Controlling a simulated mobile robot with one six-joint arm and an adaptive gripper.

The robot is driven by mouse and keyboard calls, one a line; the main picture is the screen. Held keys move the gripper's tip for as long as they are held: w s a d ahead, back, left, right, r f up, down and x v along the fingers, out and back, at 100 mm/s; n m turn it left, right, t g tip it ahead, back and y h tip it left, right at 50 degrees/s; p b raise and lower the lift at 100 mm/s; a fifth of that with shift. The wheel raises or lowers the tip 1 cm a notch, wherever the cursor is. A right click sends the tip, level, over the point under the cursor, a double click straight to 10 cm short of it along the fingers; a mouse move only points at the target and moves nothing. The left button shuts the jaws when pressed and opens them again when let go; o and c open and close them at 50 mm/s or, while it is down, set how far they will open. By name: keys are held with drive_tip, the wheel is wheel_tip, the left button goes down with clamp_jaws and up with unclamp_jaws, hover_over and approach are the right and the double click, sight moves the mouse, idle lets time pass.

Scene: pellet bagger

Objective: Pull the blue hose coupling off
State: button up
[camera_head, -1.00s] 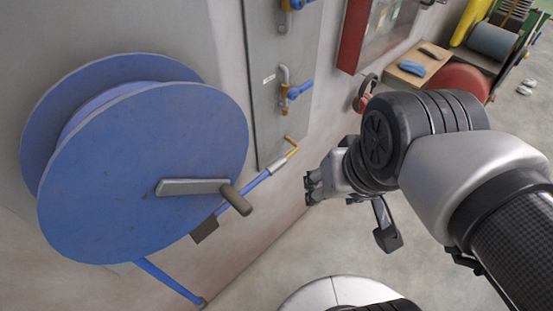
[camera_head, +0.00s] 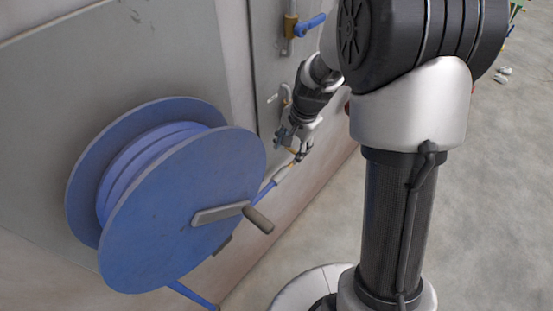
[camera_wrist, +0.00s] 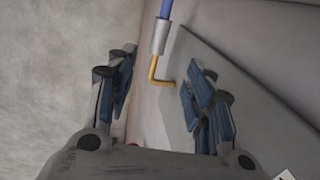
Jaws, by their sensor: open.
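A blue hose (camera_wrist: 163,9) ends in a silver coupling (camera_wrist: 160,37), which sits on a brass elbow pipe (camera_wrist: 153,72) at the wall panel. In the head view the coupling (camera_head: 281,174) shows just right of the blue reel, with the elbow (camera_head: 291,158) above it, close to my gripper (camera_head: 297,142). In the wrist view my gripper (camera_wrist: 160,78) is open and empty. Its fingers are left and right of the elbow in the picture, with the coupling beyond the tips. I cannot tell the exact gap to the coupling.
A large blue hose reel (camera_head: 175,225) with a crank handle (camera_head: 258,219) stands out from the wall at left. A valve with a blue handle (camera_head: 308,26) is on the panel above; a lower one is partly hidden by my gripper.

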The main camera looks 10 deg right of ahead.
sight(281, 174)
drive_tip(key=f+b, duration=0.1)
drive_tip(key=f, duration=0.4)
drive_tip(key=w+a+f+b, duration=0.1)
drive_tip(key=f, duration=0.5)
drive_tip(key=w+a+f+b, duration=0.1)
drive_tip(key=f, duration=0.4)
drive_tip(key=shift+w+f+b, duration=0.2)
drive_tip(key=shift+w+b, duration=0.05)
drive_tip(key=shift+b, duration=0.1)
drive_tip(key=shift+c, duration=0.6)
clamp_jaws()
